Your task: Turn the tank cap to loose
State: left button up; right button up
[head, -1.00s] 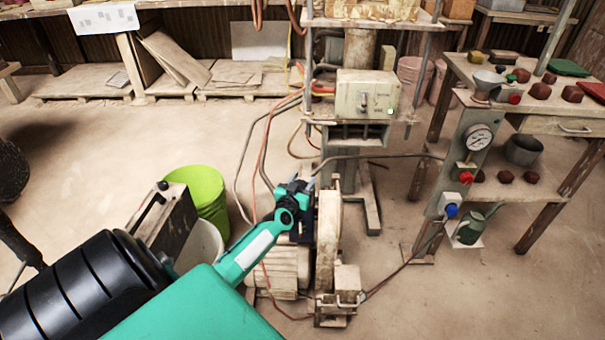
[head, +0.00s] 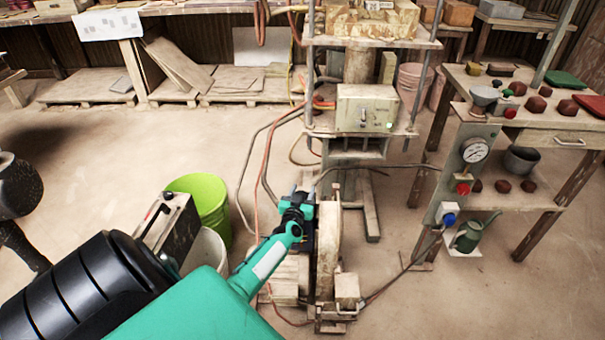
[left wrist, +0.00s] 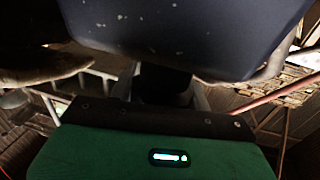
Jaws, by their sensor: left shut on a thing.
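My left gripper (head: 299,192) is at the top of the motor and pump unit (head: 328,240), beside its upright wheel guard. In the left wrist view, my left gripper (left wrist: 163,98) is shut on a dark round piece that looks like the tank cap (left wrist: 165,82). A dark blue-grey body (left wrist: 190,35), which looks like the tank, fills the top of that view just beyond it. In the head view my gripper and wrist hide the cap. Whether the cap is tight or loose I cannot tell. My right gripper is in neither view.
A press frame with a control box (head: 365,108) stands behind the unit. Hoses hang left of it. A lime bucket (head: 205,200) and a pale bucket (head: 208,250) stand near my left arm. At right are a gauge panel (head: 462,165) and a wooden table (head: 545,125).

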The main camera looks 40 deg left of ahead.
pick_arm(q)
jog(key=shift+f, duration=0.1)
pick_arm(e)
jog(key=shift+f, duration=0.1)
pick_arm(q)
jog(key=o, duration=1)
jog(key=shift+s+d, duration=0.1)
jog(key=shift+s, duration=0.05)
jog(key=p+v, duration=0.2)
jog(key=v, duration=1.1)
jog(key=shift+s+d+p, duration=0.1)
jog(key=shift+s+p, duration=0.15)
jog(key=shift+p, duration=0.15)
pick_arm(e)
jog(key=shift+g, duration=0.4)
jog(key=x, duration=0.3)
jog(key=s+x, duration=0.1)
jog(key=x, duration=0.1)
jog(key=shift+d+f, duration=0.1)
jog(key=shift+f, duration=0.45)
